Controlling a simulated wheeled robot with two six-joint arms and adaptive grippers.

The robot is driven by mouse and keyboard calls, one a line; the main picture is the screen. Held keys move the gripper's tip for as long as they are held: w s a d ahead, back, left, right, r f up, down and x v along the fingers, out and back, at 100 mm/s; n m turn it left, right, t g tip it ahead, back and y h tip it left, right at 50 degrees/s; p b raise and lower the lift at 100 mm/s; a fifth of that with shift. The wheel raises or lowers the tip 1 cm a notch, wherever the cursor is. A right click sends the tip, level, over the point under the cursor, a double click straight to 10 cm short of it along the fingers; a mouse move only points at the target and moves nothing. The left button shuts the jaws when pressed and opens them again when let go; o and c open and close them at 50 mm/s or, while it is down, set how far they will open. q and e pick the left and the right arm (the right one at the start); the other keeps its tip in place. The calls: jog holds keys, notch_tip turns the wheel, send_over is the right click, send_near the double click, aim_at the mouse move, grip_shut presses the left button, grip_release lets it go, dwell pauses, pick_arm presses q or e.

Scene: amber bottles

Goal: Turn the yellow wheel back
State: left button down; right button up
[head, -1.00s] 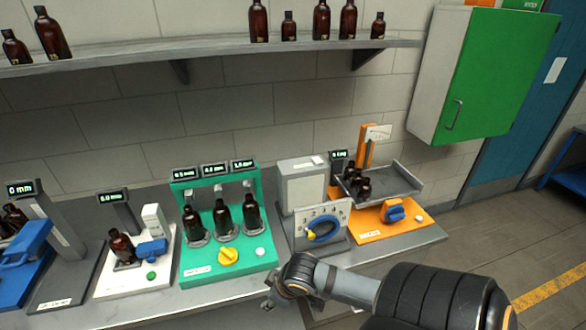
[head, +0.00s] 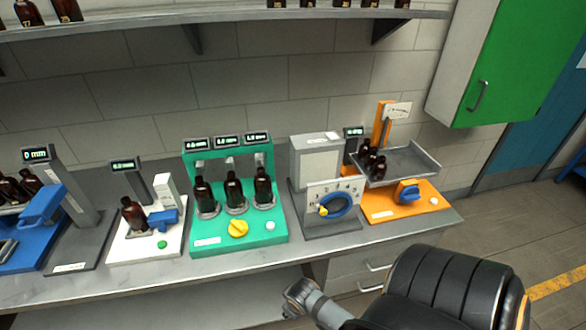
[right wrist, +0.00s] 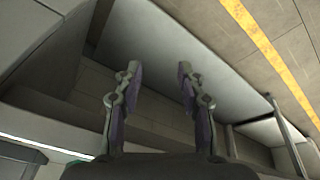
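The yellow wheel (head: 238,229) is a small knob on the front base of the green station (head: 205,243), below several amber bottles (head: 234,189). Its setting is too small to read. My right arm comes in at the bottom right of the head view, with its wrist in front of and below the bench edge, apart from the wheel. My right gripper (right wrist: 160,85) is open and empty in the right wrist view, its two fingers spread over the floor and bench front. My left gripper is not in view.
Right of the green station is a grey unit with a blue ring dial (head: 335,205), then an orange station (head: 410,207). Left are a white station (head: 130,250) and a blue one (head: 30,252). Drawers (head: 360,268) lie under the bench (head: 150,272). The bench's front strip is clear.

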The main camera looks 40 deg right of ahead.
jog(key=shift+s+f, duration=0.1)
jog(key=shift+f, duration=0.3)
